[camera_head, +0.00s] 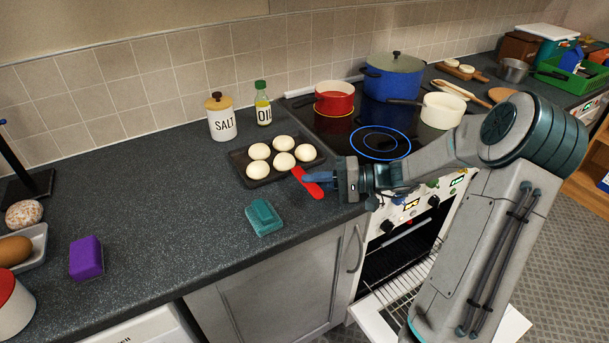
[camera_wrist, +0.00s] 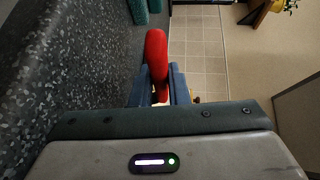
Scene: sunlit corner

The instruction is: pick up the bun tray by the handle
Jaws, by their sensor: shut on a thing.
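The bun tray (camera_head: 241,164) is dark, rectangular and shallow, with several pale round buns (camera_head: 258,169) in it. It appears to rest on the counter, left of the hob. My gripper (camera_head: 314,180) is at the tray's front right side, with its blue fingers shut on a red handle (camera_head: 306,183). In the wrist view the red handle (camera_wrist: 156,55) stands between the two blue fingertips (camera_wrist: 159,85). The join between handle and tray is not clear in either view.
A teal block (camera_head: 263,217) lies on the counter in front of the tray. A salt jar (camera_head: 222,118) and an oil bottle (camera_head: 263,104) stand behind it. Red (camera_head: 334,97), blue (camera_head: 393,78) and cream (camera_head: 441,110) pots stand on the hob. The oven below is open.

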